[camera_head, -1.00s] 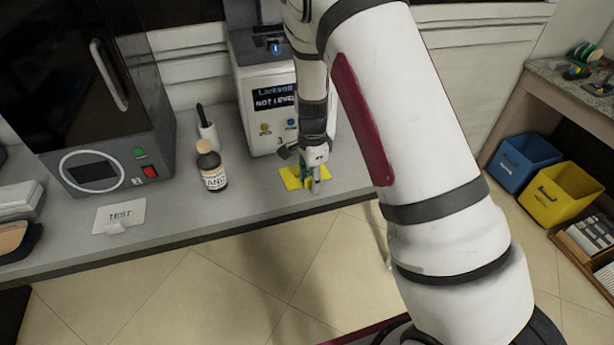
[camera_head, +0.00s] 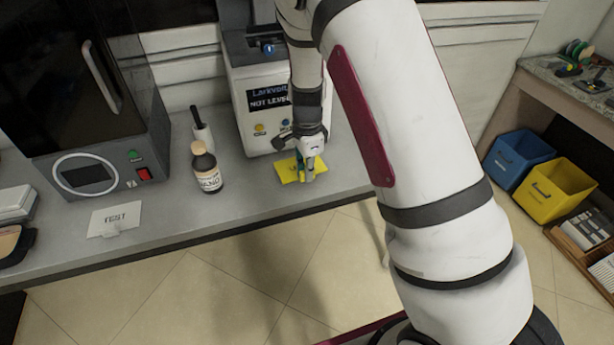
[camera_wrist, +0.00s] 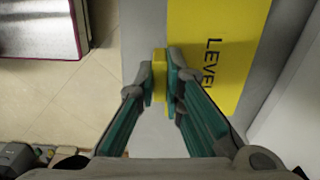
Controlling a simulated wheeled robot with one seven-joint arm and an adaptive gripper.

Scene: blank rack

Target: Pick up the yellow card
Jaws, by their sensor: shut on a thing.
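The yellow card (camera_head: 288,170) is on the grey counter in front of the white machine with the dark display. In the wrist view the yellow card (camera_wrist: 226,60) shows dark lettering that reads "LEVEL". A small yellow part (camera_wrist: 159,75) at the card's edge sits between my fingertips. My gripper (camera_head: 307,172) is at the right side of the card, pointing down. In the wrist view my gripper (camera_wrist: 161,82) has its teal fingers closed on that yellow part. I cannot tell whether the card touches the counter.
A brown bottle (camera_head: 206,168) stands to the left, with a black-handled tool in a white holder (camera_head: 201,130) behind it. A white "TEST" card (camera_head: 115,219) lies farther left. The white machine (camera_head: 262,95) stands close behind my gripper.

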